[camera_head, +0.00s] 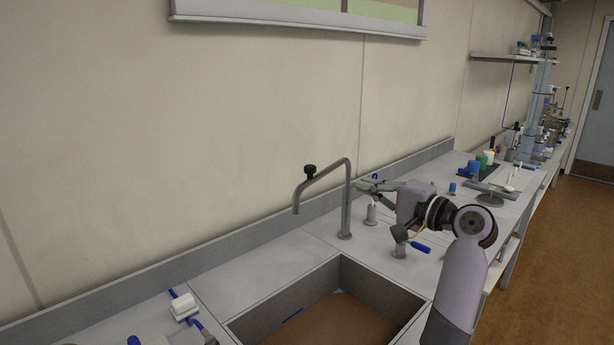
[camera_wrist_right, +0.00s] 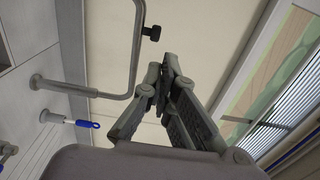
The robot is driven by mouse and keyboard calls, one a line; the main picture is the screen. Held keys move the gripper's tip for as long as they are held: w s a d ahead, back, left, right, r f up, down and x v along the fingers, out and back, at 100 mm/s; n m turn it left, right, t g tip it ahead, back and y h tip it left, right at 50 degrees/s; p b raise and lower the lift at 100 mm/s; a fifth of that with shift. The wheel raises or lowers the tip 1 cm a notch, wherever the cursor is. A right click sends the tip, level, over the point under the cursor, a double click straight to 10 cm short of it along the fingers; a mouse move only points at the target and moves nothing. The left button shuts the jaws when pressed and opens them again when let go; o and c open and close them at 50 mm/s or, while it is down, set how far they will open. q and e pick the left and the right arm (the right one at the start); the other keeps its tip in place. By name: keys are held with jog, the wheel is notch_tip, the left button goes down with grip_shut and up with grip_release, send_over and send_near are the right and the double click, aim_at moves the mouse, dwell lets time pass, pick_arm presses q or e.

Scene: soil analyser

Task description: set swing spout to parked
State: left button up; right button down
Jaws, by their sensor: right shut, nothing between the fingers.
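The swing spout (camera_head: 346,205) is a grey bent pipe that stands upright on the counter behind the sink. Its arm slopes to the left, with a black knob (camera_head: 310,169) on top and the outlet turned down near the sink's back left. My right gripper (camera_head: 358,184) is just right of the upright pipe, near the height of its upper part. It is shut and empty; I cannot tell if it touches the pipe. The right wrist view shows the spout (camera_wrist_right: 134,60) and its knob (camera_wrist_right: 152,33) beyond my shut fingers (camera_wrist_right: 163,78). My left gripper is out of view.
The sink (camera_head: 265,315) is in front of the spout. A small grey fitting (camera_head: 371,214) stands right of the spout, and a blue handle (camera_head: 420,247) shows below my right wrist. The wall (camera_head: 200,140) is close behind. Bottles and equipment stand farther right.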

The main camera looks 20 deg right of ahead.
aim_at(313, 168)
jog(key=shift+p+x, duration=1.9)
jog(key=shift+x, duration=4.85)
jog(key=shift+w+a, duration=0.1)
jog(key=shift+a, duration=0.05)
jog(key=w+a+m+h+p, duration=0.1)
jog(key=w+a+h, duration=0.1)
jog(key=w, duration=0.3)
jog(key=shift+a+m+t, duration=0.3)
jog(key=shift+a, duration=0.5)
jog(key=shift+r, duration=0.15)
